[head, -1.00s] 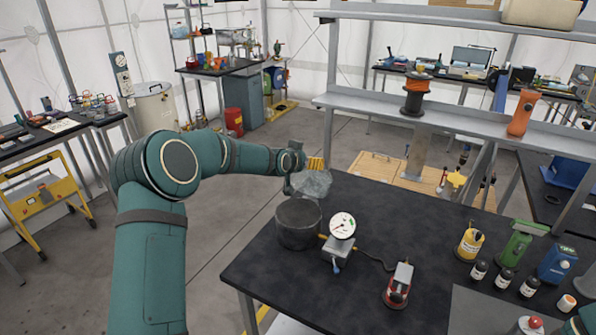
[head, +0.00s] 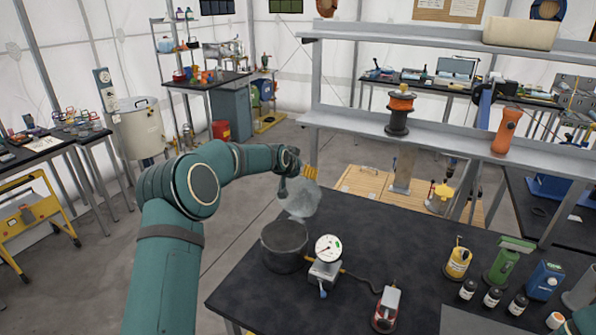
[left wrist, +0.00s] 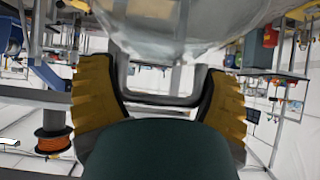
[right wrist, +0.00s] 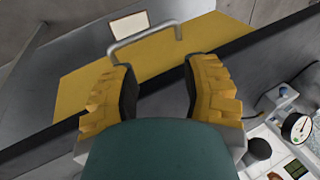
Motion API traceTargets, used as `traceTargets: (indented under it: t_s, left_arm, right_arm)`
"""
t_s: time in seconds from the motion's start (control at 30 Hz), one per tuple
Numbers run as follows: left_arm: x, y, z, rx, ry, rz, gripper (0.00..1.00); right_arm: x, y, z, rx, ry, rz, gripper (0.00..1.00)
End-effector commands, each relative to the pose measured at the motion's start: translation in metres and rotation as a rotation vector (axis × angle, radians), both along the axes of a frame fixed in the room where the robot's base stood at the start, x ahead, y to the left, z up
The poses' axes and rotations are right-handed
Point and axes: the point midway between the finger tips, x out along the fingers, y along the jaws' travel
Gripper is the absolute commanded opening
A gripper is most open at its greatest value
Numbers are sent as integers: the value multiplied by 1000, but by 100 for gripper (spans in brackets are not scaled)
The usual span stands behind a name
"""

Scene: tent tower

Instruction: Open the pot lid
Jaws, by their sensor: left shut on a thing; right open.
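The pot (head: 284,247) is a dark grey round vessel near the left edge of the black bench, its mouth uncovered toward me. The lid (head: 303,200) is pale and see-through and is apart from the pot, above and behind it, tilted. My left gripper (head: 299,179) is shut on the lid's handle; in the left wrist view the dark handle (left wrist: 162,99) lies between the yellow fingers (left wrist: 160,88), with the lid (left wrist: 165,30) beyond it. My right gripper (right wrist: 158,80) is open and empty in the right wrist view and does not show in the head view.
A dial gauge (head: 328,249) stands right beside the pot, cabled to a small red-white device (head: 389,308). Bottles and tools stand at the bench's right. A grey shelf (head: 440,141) spans behind. The right wrist view shows a yellow panel (right wrist: 160,62) with a metal handle.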

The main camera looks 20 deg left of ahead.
Motion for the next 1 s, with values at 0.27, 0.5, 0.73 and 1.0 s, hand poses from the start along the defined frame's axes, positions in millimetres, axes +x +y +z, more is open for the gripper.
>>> traceTargets:
  t_s: [0.27, 0.5, 0.73, 1.0]
  left_arm:
    - [-2, -5, -9, -4, 18, -8, 97]
    - [-1, -2, -5, -2, 10, -4, 97]
    - [-13, -1, 7, -1, 7, -4, 97]
    - [-52, 1, 38, -1, 8, -4, 97]
  right_arm:
    - [0, 0, 0, 0, 0, 0, 47]
    - [0, 0, 0, 0, -1, 0, 47]
    - [0, 0, 0, 0, -1, 0, 47]
    - [0, 0, 0, 0, -1, 0, 47]
